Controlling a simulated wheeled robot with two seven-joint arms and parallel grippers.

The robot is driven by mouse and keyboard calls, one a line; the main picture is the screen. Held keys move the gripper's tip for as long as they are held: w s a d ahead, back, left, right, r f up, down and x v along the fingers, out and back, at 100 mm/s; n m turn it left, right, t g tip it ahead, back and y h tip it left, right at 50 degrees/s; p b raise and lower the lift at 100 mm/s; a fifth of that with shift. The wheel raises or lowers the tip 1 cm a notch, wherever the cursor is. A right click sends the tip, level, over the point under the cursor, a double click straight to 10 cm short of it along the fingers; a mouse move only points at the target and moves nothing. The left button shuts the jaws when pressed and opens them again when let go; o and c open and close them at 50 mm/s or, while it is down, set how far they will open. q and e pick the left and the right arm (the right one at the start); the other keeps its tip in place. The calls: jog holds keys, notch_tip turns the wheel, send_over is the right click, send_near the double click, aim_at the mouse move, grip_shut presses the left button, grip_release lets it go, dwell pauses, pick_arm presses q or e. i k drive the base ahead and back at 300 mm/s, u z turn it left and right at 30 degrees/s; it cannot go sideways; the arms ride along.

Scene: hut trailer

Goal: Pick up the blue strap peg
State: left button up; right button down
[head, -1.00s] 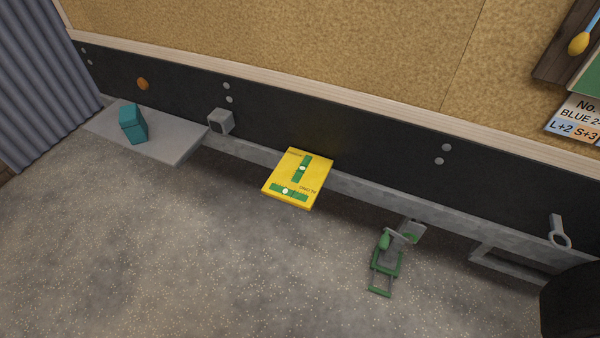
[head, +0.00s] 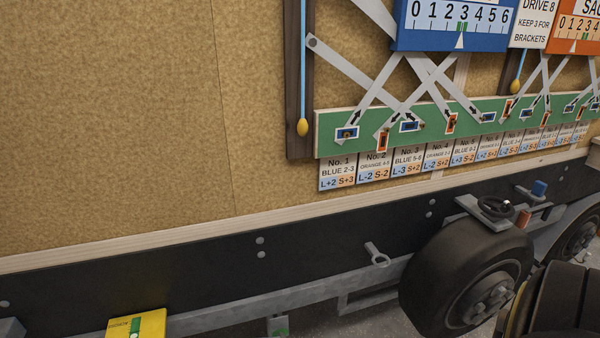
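A small blue block-like piece (head: 539,188) sits on a grey bracket above the wheels at the right; I cannot tell whether it is the blue strap peg. An orange-red piece (head: 523,215) is just below it. Small blue-framed plates, such as one at the left end (head: 347,133), sit on the green strip (head: 330,144) among orange-framed ones, with grey straps crossing above.
A black wheel (head: 430,275) stands below the dark side rail (head: 200,270). A dark rounded thing with a yellow edge (head: 565,305) fills the lower right corner. A yellow plate (head: 150,325) is at the bottom left.

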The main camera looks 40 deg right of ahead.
aim_at(538, 190)
jog(key=z, duration=2.8)
